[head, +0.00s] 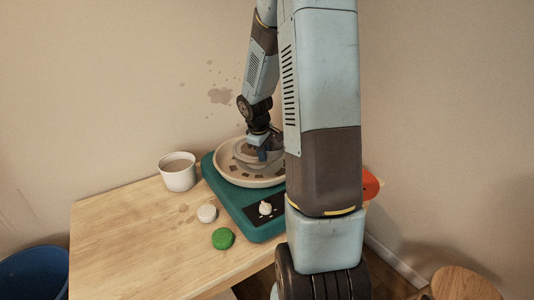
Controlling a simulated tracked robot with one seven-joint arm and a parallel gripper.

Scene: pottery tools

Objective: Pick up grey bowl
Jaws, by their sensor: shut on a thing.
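The grey bowl (243,153) is in the round pale basin (222,169) of the green pottery wheel (225,197). My gripper (262,153) points down at the bowl and is shut on its near right side. The fingertips are small, and my own arm hides the right part of the basin and wheel. I cannot tell whether the bowl touches the wheel beneath it.
A white cup (178,173) with brownish contents stands left of the wheel. A pale round lump (207,213) and a green one (222,239) lie in front. An orange-red thing (370,185) shows at right. The wooden table (125,230) is clear at left.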

